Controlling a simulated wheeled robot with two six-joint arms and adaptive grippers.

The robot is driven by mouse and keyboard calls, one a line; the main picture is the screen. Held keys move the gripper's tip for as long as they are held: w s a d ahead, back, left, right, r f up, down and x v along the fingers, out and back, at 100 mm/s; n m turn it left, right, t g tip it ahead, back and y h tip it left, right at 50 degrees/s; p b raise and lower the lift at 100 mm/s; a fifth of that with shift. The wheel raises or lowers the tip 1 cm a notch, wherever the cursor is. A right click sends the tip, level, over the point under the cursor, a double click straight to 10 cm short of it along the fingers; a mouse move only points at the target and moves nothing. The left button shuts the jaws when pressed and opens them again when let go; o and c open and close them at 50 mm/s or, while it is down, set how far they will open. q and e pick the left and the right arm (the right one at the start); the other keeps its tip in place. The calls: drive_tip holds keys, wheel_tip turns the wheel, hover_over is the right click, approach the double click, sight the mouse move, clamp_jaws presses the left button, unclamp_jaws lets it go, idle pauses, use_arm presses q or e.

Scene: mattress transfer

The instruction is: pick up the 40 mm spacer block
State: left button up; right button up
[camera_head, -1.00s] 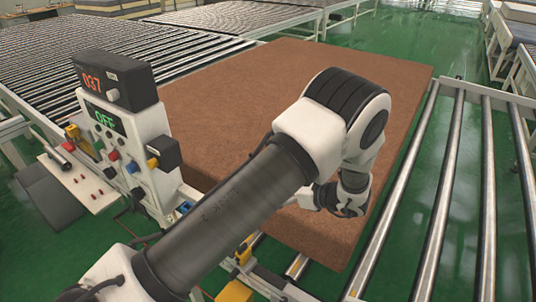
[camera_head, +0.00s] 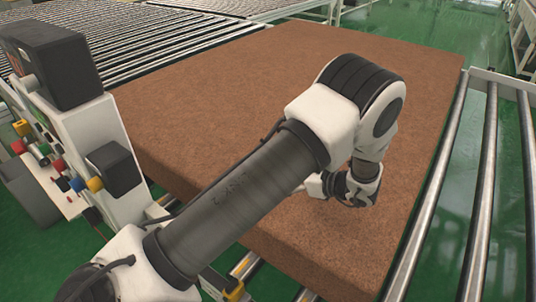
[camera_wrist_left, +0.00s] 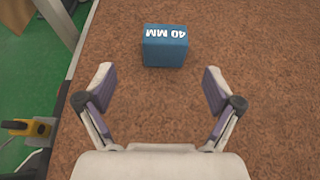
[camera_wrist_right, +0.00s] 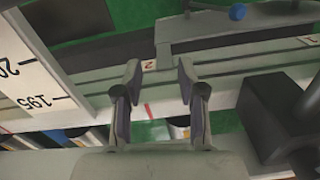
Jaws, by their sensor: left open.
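The blue spacer block (camera_wrist_left: 165,46) with white "40 MM" lettering lies on the brown mattress (camera_wrist_left: 260,120). My left gripper (camera_wrist_left: 157,75) is open and empty; the block is just beyond its fingertips, roughly centred between them, apart from both. In the head view my left arm reaches over the mattress (camera_head: 210,110). Its wrist hangs above the surface, and I cannot see the block there. My right gripper (camera_wrist_right: 159,67) has its fingers apart, with nothing visibly held, above or beside a grey rail and a ruler.
A control post (camera_head: 75,140) with a display box and coloured buttons stands left of the mattress. Roller conveyors (camera_head: 472,190) run along the right and the back left. A ruler plate (camera_wrist_right: 30,80) marked 195 shows in the right wrist view. The far mattress is clear.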

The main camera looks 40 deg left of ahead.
use_arm(q)
drive_tip(key=shift+w+a+f, duration=0.1)
drive_tip(key=shift+a+f, duration=0.2)
drive_tip(key=shift+f, duration=0.35)
drive_tip(key=p+x, duration=0.1)
drive_tip(key=x, duration=0.1)
drive_tip(key=p+x, duration=0.2)
drive_tip(key=x, duration=0.1)
drive_tip(key=p+x, duration=0.1)
drive_tip(key=x, duration=0.1)
drive_tip(key=shift+a+r+p, duration=0.3)
drive_tip(key=shift+r, duration=0.05)
drive_tip(key=shift+w+a+f, duration=0.15)
drive_tip(key=shift+w+f, duration=0.05)
drive_tip(key=shift+f, duration=0.05)
drive_tip(key=c, duration=1.3)
use_arm(e)
wheel_tip(320, 180, up, 3)
drive_tip(key=shift+w+a+r, duration=0.1)
drive_tip(key=shift+w+r, duration=0.05)
drive_tip(key=shift+r, duration=0.05)
